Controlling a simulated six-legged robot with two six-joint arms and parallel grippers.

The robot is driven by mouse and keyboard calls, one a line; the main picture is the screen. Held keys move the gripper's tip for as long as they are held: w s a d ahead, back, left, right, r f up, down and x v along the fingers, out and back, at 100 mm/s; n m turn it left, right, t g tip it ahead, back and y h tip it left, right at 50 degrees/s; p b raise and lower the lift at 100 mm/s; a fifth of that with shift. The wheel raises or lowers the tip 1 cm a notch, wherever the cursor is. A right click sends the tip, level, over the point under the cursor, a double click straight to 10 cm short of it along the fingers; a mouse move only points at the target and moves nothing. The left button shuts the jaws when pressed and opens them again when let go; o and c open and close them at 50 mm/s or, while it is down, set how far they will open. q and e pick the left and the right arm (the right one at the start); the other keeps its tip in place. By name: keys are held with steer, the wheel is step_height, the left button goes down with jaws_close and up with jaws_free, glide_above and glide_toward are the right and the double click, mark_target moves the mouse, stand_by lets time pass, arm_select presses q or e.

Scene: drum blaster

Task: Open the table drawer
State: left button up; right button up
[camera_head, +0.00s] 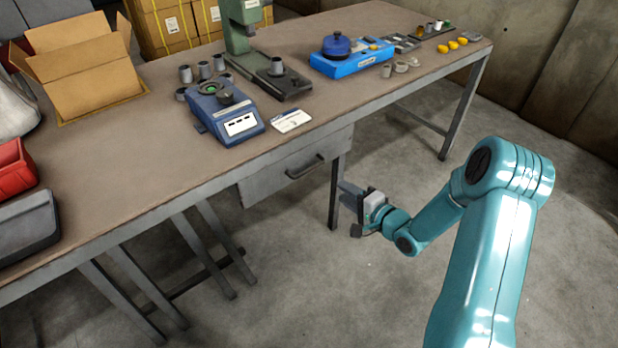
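The table drawer (268,181) is a grey metal box front under the near edge of the brown-topped table (130,150). It looks shut. Its dark bar handle (305,167) sits toward the right of the front. My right gripper (347,209) is at the end of the teal arm, to the right of and lower than the handle, near a table leg. It is apart from the handle. Its fingers point left, and they are too small and dark to tell whether they are open or shut. My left gripper is out of view.
On the table stand a blue device (226,112), a green press (243,30), a bright blue unit (350,58), an open cardboard box (85,75) and a red bin (12,168). Table legs (335,195) stand close to the drawer. The concrete floor in front is clear.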

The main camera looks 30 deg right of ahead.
steer(key=b, duration=0.2)
glide_toward(312, 169)
steer(key=x, duration=0.9)
steer(key=shift+a, duration=0.1)
steer(key=shift+h, duration=0.3)
jaws_close()
